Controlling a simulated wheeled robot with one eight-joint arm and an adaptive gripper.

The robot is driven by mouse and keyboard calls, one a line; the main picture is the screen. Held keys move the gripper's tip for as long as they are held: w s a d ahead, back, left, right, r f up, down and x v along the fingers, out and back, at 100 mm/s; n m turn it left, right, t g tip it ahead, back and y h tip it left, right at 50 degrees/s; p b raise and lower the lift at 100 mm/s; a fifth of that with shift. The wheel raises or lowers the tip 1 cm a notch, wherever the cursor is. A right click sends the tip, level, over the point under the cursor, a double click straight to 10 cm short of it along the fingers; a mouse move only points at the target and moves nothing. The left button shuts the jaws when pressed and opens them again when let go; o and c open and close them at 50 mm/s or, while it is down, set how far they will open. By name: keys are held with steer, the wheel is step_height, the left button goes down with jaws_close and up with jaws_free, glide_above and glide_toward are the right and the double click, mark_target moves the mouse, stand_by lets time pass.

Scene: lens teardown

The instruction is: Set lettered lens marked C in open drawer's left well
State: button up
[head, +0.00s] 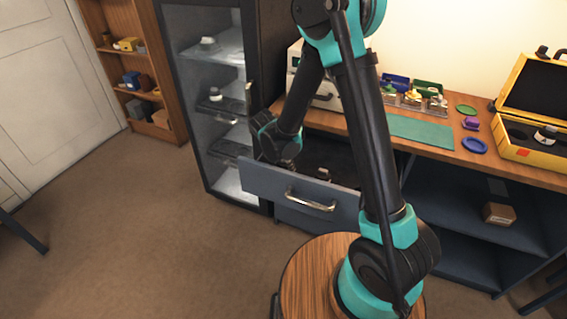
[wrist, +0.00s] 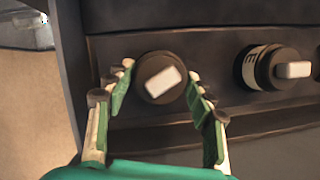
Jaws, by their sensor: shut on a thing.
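The open drawer (head: 262,182) juts out from the blue-grey cabinet below the counter. My gripper (head: 285,163) reaches down into the drawer's left part. In the wrist view my gripper (wrist: 160,86) is shut on a dark round lens (wrist: 151,93) with a pale tab on top. The lens is in or just over the drawer's left side; whether it touches the bottom I cannot tell. Its letter is not visible. A second dark lens (wrist: 250,68), with a white band marked E and a pale tab, is at the right in the drawer.
A glass-doored cabinet (head: 207,95) with lens-like items stands close left of the drawer. The counter above holds a green mat (head: 420,131), small coloured bins (head: 427,88), a blue disc (head: 474,145) and an open yellow case (head: 532,153).

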steer(key=shift+f, duration=0.1)
steer(key=o, duration=1.6)
steer(key=shift+c, duration=0.2)
steer(key=shift+r, duration=4.55)
